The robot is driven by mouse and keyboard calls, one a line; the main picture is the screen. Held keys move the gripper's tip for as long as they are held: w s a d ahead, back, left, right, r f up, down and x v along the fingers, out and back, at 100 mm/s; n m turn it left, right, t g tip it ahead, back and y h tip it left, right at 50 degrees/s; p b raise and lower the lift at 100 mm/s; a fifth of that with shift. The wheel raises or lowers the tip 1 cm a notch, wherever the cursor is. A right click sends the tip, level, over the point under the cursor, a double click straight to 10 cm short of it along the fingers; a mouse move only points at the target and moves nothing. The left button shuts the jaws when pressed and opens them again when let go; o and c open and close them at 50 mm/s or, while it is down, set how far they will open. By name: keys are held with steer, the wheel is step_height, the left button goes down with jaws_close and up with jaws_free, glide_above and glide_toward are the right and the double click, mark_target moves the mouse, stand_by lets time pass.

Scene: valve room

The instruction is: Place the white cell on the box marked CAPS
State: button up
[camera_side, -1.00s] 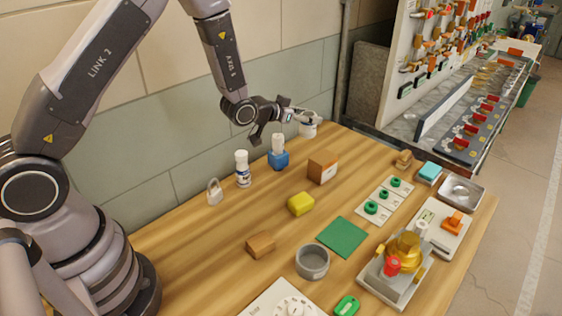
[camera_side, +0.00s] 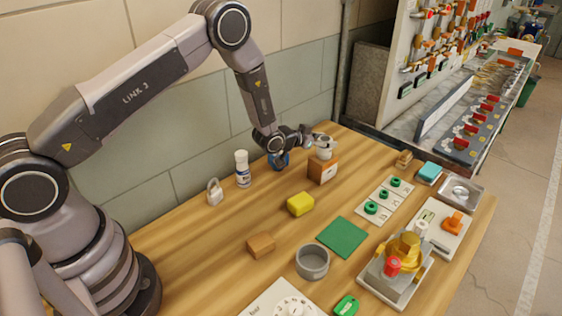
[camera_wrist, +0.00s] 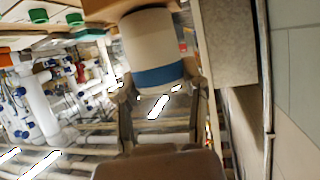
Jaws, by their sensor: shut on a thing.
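The white cell (camera_side: 323,152) is in my gripper (camera_side: 317,141), directly over the small brown box (camera_side: 321,173) near the back of the wooden table. From the side its bottom seems at the box's top, but I cannot tell whether they touch. In the wrist view the cell (camera_wrist: 152,35) is a pale cylinder with a blue band, between the two fingers of my gripper (camera_wrist: 160,95). The box has a white label on its right face, too small to read.
A blue holder (camera_side: 284,161) stands left of the box, partly hidden by my wrist. A white bottle (camera_side: 242,168), a padlock (camera_side: 214,192) and a yellow block (camera_side: 301,204) are nearby. The green mat (camera_side: 342,236) lies in front. Bare table surrounds the box.

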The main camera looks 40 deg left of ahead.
steer(key=o, duration=1.1)
steer(key=shift+f, duration=0.15)
steer(key=shift+o, duration=0.2)
